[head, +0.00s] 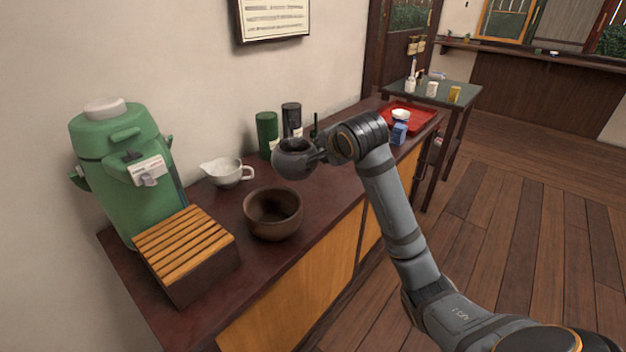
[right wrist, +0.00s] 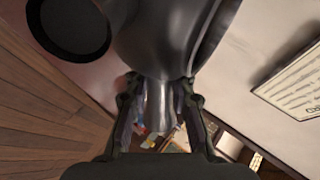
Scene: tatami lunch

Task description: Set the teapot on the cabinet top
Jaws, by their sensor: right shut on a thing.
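The teapot (head: 293,160) is dark grey and round, with an open top. In the head view it appears over the dark cabinet top (head: 330,172), behind and right of the brown bowl. I cannot tell whether its base touches the surface. My right gripper (head: 321,150) is shut on the teapot's handle, coming from the right. In the right wrist view the teapot (right wrist: 170,38) fills the upper middle, and its handle (right wrist: 159,108) lies between the fingers of the gripper (right wrist: 160,95). My left gripper is not in view.
On the cabinet top stand a brown bowl (head: 272,215), a white spouted cup (head: 228,173), a green dispenser (head: 125,165), a slatted wooden box (head: 187,255), green (head: 267,133) and black (head: 292,120) canisters, and a red tray (head: 422,120) at the far end.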

